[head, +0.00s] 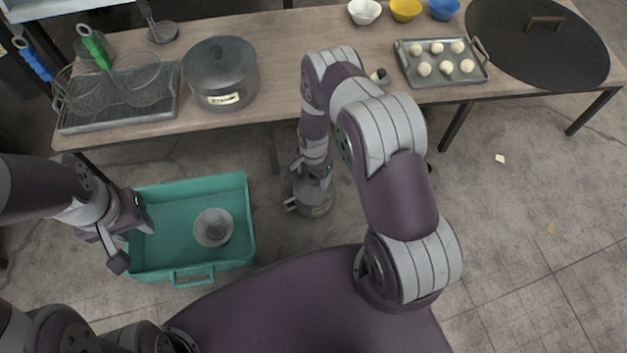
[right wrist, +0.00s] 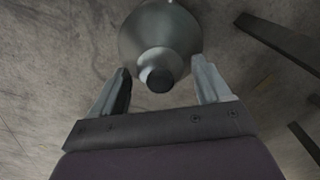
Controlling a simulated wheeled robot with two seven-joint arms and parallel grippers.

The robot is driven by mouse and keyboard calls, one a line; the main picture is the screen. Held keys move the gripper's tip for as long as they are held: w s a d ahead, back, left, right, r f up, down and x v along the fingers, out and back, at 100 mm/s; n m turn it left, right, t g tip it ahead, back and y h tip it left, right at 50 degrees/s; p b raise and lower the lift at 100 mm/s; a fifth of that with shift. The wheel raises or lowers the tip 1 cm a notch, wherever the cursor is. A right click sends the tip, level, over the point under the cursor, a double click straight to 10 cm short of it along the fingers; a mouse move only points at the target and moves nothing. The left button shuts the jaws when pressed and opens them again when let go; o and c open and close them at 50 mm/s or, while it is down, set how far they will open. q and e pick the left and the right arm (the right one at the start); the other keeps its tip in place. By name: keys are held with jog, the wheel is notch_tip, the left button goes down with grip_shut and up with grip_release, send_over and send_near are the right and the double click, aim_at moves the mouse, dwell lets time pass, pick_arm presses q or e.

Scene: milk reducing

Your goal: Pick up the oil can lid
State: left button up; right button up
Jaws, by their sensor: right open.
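The oil can (head: 316,201) is a grey metal can standing on the floor below the table, with a handle on its left. My right gripper is over its top in the head view (head: 312,170), partly hiding it. In the right wrist view, the can (right wrist: 160,32) tapers to a neck with a dark round lid (right wrist: 160,80). My right gripper (right wrist: 165,80) is open, with one finger on each side of the lid and a gap visible on both sides. My left gripper (head: 135,240) is over the left side of the green crate; its fingers look apart and nothing shows between them.
The green crate (head: 190,272) stands on the floor at left with a grey bowl-like item (head: 213,228) inside. The wooden table (head: 285,60) behind bears a lidded pot (head: 221,75), a tray of dough balls (head: 410,76) and a wire rack tray (head: 120,115). Floor at right is mostly clear.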

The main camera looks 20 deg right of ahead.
jog(key=shift+r, duration=0.15)
grip_shut()
